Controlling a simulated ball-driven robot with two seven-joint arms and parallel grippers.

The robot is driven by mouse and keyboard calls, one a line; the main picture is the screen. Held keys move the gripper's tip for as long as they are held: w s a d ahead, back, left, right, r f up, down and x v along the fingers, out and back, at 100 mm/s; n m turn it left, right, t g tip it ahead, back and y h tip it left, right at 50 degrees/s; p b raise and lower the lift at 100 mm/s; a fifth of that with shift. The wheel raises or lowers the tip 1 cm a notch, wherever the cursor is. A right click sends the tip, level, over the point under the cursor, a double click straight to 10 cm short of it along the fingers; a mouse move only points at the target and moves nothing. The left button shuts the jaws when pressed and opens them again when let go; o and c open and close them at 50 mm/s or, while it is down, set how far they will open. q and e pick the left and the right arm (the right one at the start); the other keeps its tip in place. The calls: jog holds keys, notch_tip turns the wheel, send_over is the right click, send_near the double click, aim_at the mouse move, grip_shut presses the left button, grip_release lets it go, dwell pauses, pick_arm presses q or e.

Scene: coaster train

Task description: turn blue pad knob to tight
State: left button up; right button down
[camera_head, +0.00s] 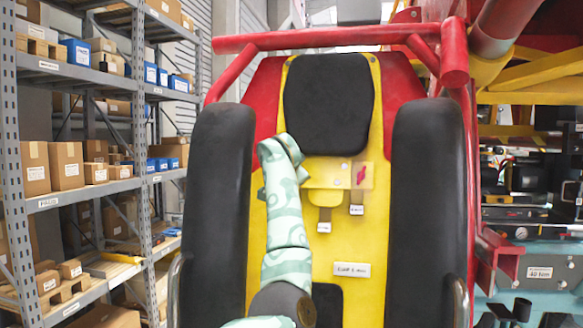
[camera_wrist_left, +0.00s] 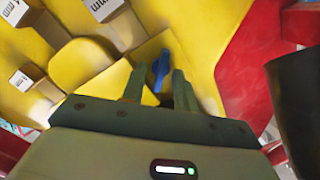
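The blue knob (camera_wrist_left: 160,68) shows in the left wrist view as a small upright lever on a yellow surface. My left gripper (camera_wrist_left: 158,80) is open, with one finger on each side of the blue knob and a visible gap to it. Whether the fingers are level with the knob in depth I cannot tell. In the head view, my green-patterned left arm reaches up to the yellow seat back, and its hand hides the blue knob. A red knob (camera_head: 360,176) sits on a yellow plate to the right of the hand. My right gripper is in neither view.
The seat back (camera_head: 376,228) carries a black headrest (camera_head: 328,104) and sits between two black side pads (camera_head: 221,180) (camera_head: 428,180). A red bar (camera_head: 330,38) crosses above. White labels (camera_head: 324,227) hang below the yellow plate. Shelves with boxes (camera_head: 67,165) stand at left.

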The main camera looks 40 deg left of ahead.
pick_arm(q)
jog(key=shift+w+a+f, duration=0.1)
jog(key=shift+w, duration=0.05)
grip_shut()
jog(key=shift+f+m+b, duration=0.1)
jog(key=shift+m+b, duration=0.3)
jog(key=shift+b, duration=0.1)
jog(key=m+b, duration=0.2)
jog(key=shift+f+m, duration=0.1)
jog(key=shift+m, duration=0.2)
jog(key=m+b, duration=0.2)
jog(key=m, duration=0.1)
jog(key=shift+f+m+b, duration=0.1)
jog(key=shift+m+b, duration=0.3)
jog(key=shift+m+y+b, duration=0.3)
jog(key=shift+m+b, duration=0.15)
jog(key=shift+m, duration=0.35)
